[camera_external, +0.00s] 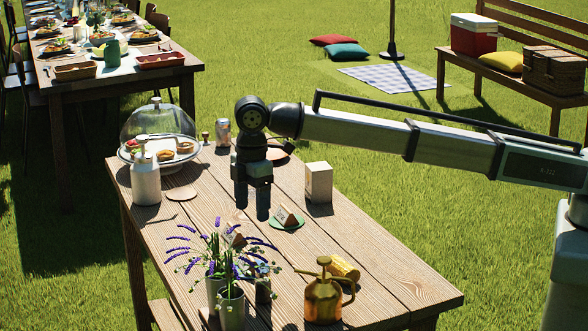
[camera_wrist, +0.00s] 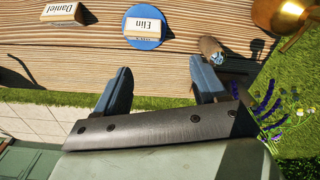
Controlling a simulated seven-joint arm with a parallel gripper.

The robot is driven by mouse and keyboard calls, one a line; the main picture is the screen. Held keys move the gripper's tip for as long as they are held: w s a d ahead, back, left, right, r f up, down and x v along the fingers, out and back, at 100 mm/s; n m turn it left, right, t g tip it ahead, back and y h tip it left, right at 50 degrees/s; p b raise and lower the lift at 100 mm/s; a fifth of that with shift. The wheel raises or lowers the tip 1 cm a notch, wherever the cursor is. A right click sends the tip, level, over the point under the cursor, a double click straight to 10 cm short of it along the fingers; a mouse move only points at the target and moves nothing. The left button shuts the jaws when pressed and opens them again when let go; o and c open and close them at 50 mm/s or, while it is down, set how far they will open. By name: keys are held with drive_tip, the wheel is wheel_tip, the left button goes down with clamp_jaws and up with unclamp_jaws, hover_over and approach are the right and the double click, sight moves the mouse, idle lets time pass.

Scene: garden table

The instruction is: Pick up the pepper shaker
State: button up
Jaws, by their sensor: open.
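My gripper (camera_external: 252,203) points down over the middle of the wooden table in the external view, open and empty. In the wrist view its two dark blue fingers (camera_wrist: 160,78) stand wide apart with only planks between them. A small shaker-like object (camera_wrist: 210,48) with a brown top and a greyish, speckled end shows just beyond the right finger, apart from it. It may be the pepper shaker, but I cannot read any marking. In the external view the flowers hide part of that area, and I cannot pick it out surely.
Name blocks marked Daniel (camera_wrist: 62,12) and Elin (camera_wrist: 147,27) lie near. Lavender pots (camera_external: 231,307), a brass sprayer (camera_external: 323,298), a white box (camera_external: 318,183), a white pump bottle (camera_external: 146,180) and a glass-domed cake stand (camera_external: 158,121) crowd the table. Planks right of the box are bare.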

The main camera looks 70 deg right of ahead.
drive_tip(key=n, duration=0.2)
hover_over(263, 266)
wheel_tip(263, 266, down, 13)
drive_tip(key=shift+f, duration=0.15)
idle(0.4)
drive_tip(key=shift+c, duration=0.2)
drive_tip(key=c, duration=1.1)
drive_tip(key=shift+c, duration=0.2)
